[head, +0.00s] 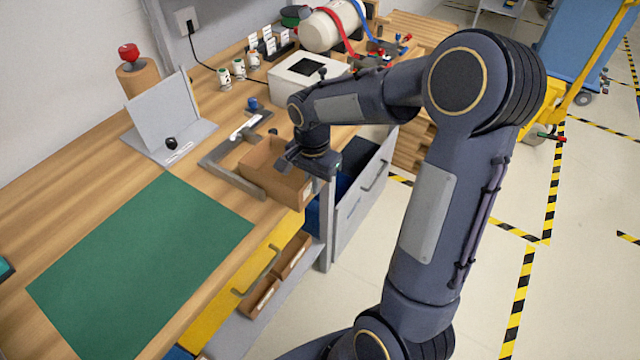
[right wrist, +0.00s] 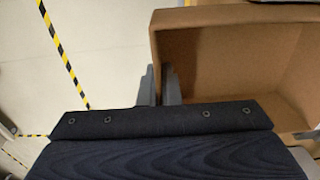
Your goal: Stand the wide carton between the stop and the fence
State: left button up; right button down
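A brown open-topped carton (head: 282,186) sits at the right front edge of the wooden bench, beside a low grey angled bar (head: 228,178). An upright grey plate (head: 160,112) on a grey base with a black knob stands farther left. I cannot tell which grey part is the stop and which the fence. My right gripper (head: 308,168) is at the carton's right side. In the right wrist view, my right gripper's fingers (right wrist: 161,86) are close together on either side of one wall of the carton (right wrist: 225,62), which looks empty. My left gripper is out of view.
A green mat (head: 140,262) covers the near bench top and is bare. Drawers with brown bins (head: 292,256) stand open below the front edge. A white box (head: 308,78), small jars and a strapped cylinder (head: 330,28) stand behind. Striped floor lies right.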

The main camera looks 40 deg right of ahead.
aim_at(280, 178)
jog(key=shift+w+a+p, duration=0.3)
jog(key=shift+w+a, duration=0.35)
jog(key=shift+w, duration=0.9)
jog(key=shift+w+a+p, duration=0.35)
jog(key=shift+w+a, duration=0.25)
jog(key=shift+w, duration=0.9)
jog(key=shift+w+a+p, duration=0.3)
jog(key=shift+w+a, duration=0.35)
jog(key=shift+w, duration=0.9)
jog(key=shift+f+b, duration=0.3)
jog(key=shift+f, duration=0.2)
jog(key=c, duration=1.6)
grip_release()
jog(key=shift+o, duration=0.2)
notch_tip(280, 178, up, 8)
jog(key=shift+s, duration=0.1)
